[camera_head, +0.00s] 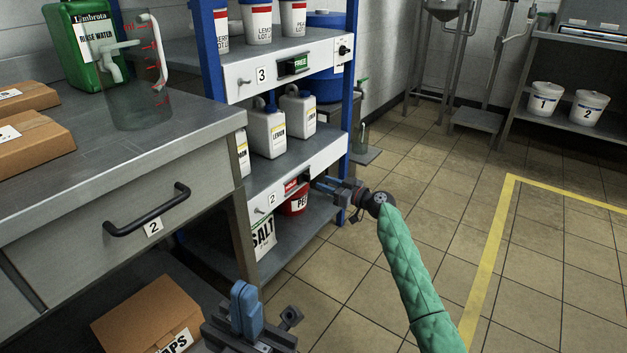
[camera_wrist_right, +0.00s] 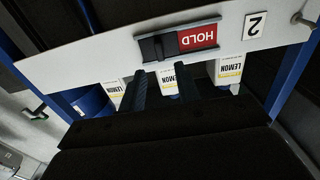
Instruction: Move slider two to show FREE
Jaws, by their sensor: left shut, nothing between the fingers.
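Slider two is on the lower shelf rail beside a "2" label (camera_head: 271,198). Its window shows red HOLD (camera_wrist_right: 197,37), and its black tab (camera_wrist_right: 158,47) covers the other end. The red window also shows in the head view (camera_head: 291,187), partly hidden near my right gripper. My right gripper (camera_head: 322,184) reaches in from the right. In the wrist view its two fingers (camera_wrist_right: 161,70) are apart and empty, pointing at the tab, one toward each side of it; I cannot tell whether they touch it. My left gripper (camera_head: 246,308) is shut and empty at the bottom, far from the slider.
Slider three (camera_head: 299,64) on the rail above shows green FREE. White LEMON jugs (camera_head: 268,132) stand above rail two. A red tub (camera_head: 294,203) and a SALT bag (camera_head: 263,240) sit below. A steel counter (camera_head: 190,115) is at left; the floor at right is clear.

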